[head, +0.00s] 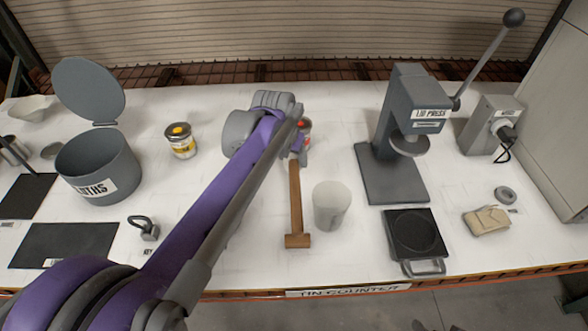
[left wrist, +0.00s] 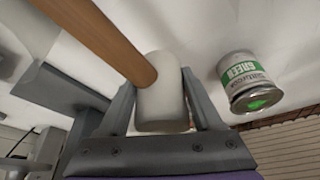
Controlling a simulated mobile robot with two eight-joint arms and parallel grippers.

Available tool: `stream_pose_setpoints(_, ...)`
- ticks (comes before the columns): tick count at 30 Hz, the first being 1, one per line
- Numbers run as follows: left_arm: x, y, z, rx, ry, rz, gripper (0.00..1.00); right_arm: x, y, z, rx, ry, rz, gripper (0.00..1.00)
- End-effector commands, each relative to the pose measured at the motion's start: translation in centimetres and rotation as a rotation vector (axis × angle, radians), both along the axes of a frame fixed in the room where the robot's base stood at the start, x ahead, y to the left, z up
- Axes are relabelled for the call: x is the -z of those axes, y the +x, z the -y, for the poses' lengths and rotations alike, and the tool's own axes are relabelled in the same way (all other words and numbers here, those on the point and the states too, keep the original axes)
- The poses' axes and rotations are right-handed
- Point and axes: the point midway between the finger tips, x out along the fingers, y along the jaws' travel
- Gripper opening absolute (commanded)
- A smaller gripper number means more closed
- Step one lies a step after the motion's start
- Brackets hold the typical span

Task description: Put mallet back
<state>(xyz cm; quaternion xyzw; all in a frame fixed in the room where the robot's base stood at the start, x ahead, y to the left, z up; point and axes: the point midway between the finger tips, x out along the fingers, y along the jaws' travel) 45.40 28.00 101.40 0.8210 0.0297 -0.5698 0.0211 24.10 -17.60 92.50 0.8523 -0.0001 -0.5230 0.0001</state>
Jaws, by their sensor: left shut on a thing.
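The mallet (head: 295,205) has a long brown wooden handle. In the head view it points toward the front edge, with a brown block at its near end. I cannot tell whether that block touches the counter. My left gripper (head: 298,154) is at the mallet's far end. In the left wrist view the fingers of my left gripper (left wrist: 160,98) are shut on a thick pale cylinder, from which the brown handle of the mallet (left wrist: 103,43) runs to the upper left. My right gripper is in no view.
A pale cup (head: 331,207) stands right of the mallet, close by. A tin with a red top (head: 306,128) is partly hidden behind my gripper. A green-labelled tin (left wrist: 243,80) stands beside it in the left wrist view. The lid press (head: 393,170) and a hotplate (head: 415,232) are to the right.

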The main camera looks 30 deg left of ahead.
Motion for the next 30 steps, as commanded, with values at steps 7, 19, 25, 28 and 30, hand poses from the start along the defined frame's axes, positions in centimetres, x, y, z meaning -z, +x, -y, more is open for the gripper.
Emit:
stream_pose_setpoints(7,2.9,0.1,0.0,0.000,0.000,0.000,0.00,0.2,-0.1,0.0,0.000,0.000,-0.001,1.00)
stream_pose_setpoints(19,4.9,0.1,0.0,0.000,0.000,0.001,0.00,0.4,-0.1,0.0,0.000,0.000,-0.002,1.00)
stream_pose_setpoints(25,5.3,0.1,0.0,0.000,0.000,0.000,0.72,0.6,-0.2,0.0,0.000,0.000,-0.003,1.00)
stream_pose_setpoints(28,5.3,0.1,0.0,0.000,0.000,0.000,0.90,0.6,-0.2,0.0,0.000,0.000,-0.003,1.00)
stream_pose_setpoints(30,5.2,0.1,0.0,0.000,0.000,0.000,0.96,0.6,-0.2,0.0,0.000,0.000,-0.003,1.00)
